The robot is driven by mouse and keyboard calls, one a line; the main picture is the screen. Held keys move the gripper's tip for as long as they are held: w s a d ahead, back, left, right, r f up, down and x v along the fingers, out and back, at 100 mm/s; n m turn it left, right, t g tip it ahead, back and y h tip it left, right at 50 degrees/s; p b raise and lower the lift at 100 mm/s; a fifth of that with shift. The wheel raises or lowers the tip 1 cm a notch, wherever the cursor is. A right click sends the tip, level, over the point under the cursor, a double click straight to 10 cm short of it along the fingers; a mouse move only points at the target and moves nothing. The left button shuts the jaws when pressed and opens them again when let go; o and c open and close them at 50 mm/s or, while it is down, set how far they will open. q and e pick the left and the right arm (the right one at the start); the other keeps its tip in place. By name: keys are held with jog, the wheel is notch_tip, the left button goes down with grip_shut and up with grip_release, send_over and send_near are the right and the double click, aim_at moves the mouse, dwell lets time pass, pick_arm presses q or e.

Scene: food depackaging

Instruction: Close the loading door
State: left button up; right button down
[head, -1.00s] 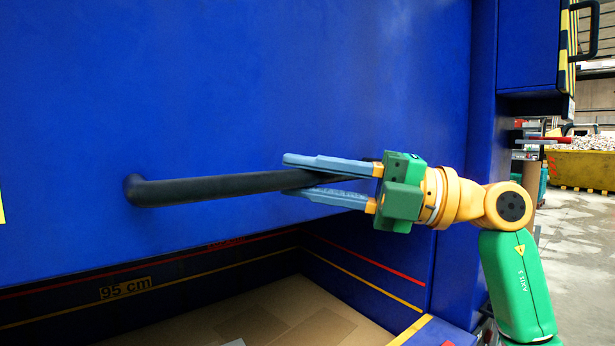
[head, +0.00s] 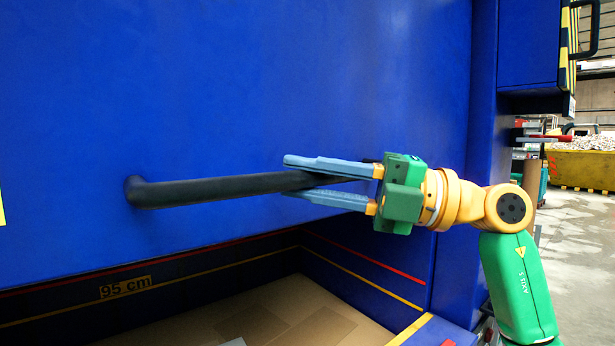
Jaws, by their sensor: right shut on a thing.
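The blue loading door (head: 250,80) fills the upper left of the head view. Its black bar handle (head: 220,189) runs across the lower part of the door. My right gripper (head: 305,178) comes in from the right, with its blue fingers above and below the right part of the handle, shut on it. The handle's right end is partly hidden by the fingers and the green gripper body. Below the door's lower edge, the loading opening (head: 370,262) is still visible. My left gripper is not in view.
Flattened cardboard (head: 290,318) lies inside the opening, below a "95 cm" mark (head: 125,287). A blue frame post (head: 483,130) stands right of the door. A blue cabinet (head: 528,45) with a black handle is at upper right. A yellow container (head: 582,170) stands farther back on open floor.

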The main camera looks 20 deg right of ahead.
notch_tip(320, 180, down, 44)
jog(key=b, duration=3.2)
jog(key=shift+f, duration=0.1)
jog(key=shift+a+f, duration=0.1)
jog(key=shift+f, duration=0.4)
jog(key=c, duration=0.8)
grip_release()
jog(key=shift+o, duration=0.6)
jog(key=shift+r, duration=0.1)
jog(key=shift+s+d+b, duration=0.1)
jog(key=shift+d+b, duration=0.25)
jog(key=shift+d, duration=0.1)
jog(key=b+v, duration=0.2)
jog(key=v, duration=0.4)
jog(key=shift+d, duration=0.15)
